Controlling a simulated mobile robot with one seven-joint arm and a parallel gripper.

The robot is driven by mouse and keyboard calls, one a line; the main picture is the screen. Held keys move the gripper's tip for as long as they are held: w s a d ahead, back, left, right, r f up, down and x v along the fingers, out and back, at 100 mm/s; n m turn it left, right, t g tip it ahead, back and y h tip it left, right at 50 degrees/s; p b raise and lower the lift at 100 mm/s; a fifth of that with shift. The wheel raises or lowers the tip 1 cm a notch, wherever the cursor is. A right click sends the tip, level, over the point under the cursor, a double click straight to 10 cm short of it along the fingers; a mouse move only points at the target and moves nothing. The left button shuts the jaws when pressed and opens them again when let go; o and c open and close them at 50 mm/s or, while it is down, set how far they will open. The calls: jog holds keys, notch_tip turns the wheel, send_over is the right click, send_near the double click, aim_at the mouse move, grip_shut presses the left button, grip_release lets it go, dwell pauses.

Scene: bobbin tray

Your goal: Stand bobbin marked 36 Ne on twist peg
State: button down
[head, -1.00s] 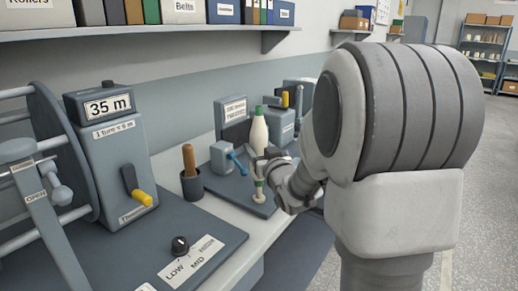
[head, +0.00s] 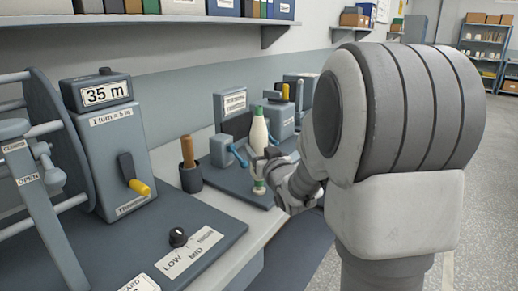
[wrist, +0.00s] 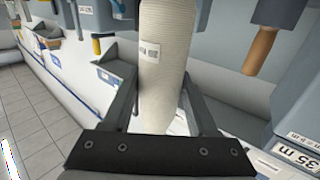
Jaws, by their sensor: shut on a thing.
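A tall cream bobbin (head: 259,131) with a green top stands upright in my gripper (head: 265,163) in the head view. In the wrist view the fingers (wrist: 163,100) are on both sides of the ribbed bobbin (wrist: 166,50), shut on it. A small label shows on it, but its print is too small to read. Below the gripper, a green and pale piece (head: 258,187) shows just above the dark tray. I cannot tell whether it is the bobbin's lower end or part of the peg. No bare twist peg can be made out.
A grey machine with a sign (head: 235,99) and a blue lever stands behind the bobbin. A dark cup (head: 190,178) with a wooden handle is to the left. A reel machine with a "35 m" display (head: 106,93) and yellow crank is farther left. Floor at right is open.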

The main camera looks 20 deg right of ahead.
jog(key=shift+f+b, duration=0.6)
jog(key=shift+f, duration=0.05)
jog(key=shift+c, duration=0.5)
grip_release()
jog(key=shift+s+f, duration=0.1)
